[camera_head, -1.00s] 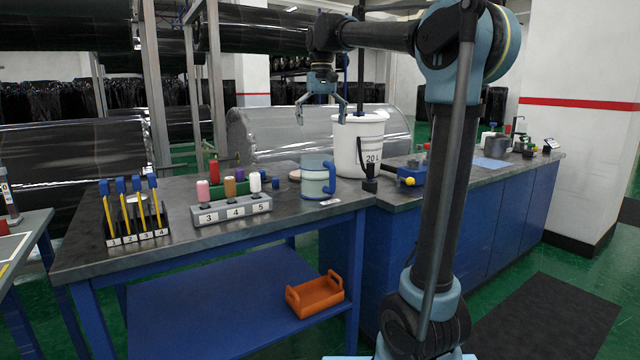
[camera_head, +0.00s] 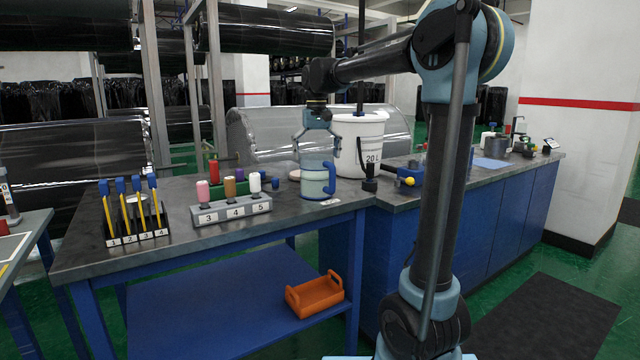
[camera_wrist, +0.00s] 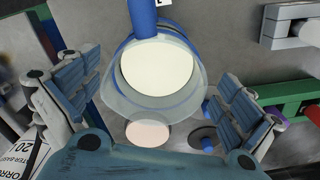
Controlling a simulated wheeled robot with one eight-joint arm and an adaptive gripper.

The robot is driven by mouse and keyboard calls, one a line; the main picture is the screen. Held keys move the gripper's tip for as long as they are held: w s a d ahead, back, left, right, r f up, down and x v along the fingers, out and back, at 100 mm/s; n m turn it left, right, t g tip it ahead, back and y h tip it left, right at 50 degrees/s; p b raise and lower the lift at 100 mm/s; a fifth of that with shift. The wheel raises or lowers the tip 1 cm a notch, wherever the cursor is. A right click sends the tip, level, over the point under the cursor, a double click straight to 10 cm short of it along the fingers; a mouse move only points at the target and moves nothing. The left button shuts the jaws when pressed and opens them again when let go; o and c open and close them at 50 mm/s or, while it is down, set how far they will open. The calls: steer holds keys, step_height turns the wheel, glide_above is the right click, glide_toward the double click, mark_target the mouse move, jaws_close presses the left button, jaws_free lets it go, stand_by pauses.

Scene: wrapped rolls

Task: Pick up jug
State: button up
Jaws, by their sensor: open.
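The jug (camera_head: 314,183) is clear with a blue band and a blue handle on its right side. It stands upright on the dark tabletop (camera_head: 150,228), near its right end. My gripper (camera_head: 318,158) is open and points down over the jug, its fingers at about the height of the rim. In the wrist view the jug (camera_wrist: 155,75) shows from above, with a pale round inside and the blue handle at the top. The fingers of my gripper (camera_wrist: 160,103) are spread wide to either side, and neither visibly touches the jug.
A white bucket (camera_head: 361,147) stands close behind the jug on the right. A grey numbered block (camera_head: 232,211) with colored bottles lies to the left. A pale disc (camera_wrist: 149,133) lies near the jug. A rack with yellow-and-blue tools (camera_head: 137,226) stands further left.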

mark_target(317, 170)
steer(key=shift+s+f, duration=0.15)
steer(key=shift+f, duration=2.65)
steer(key=shift+d, duration=0.1)
steer(key=c, duration=1.5)
steer(key=shift+r, duration=0.2)
step_height(317, 170, up, 10)
steer(key=shift+f, duration=0.15)
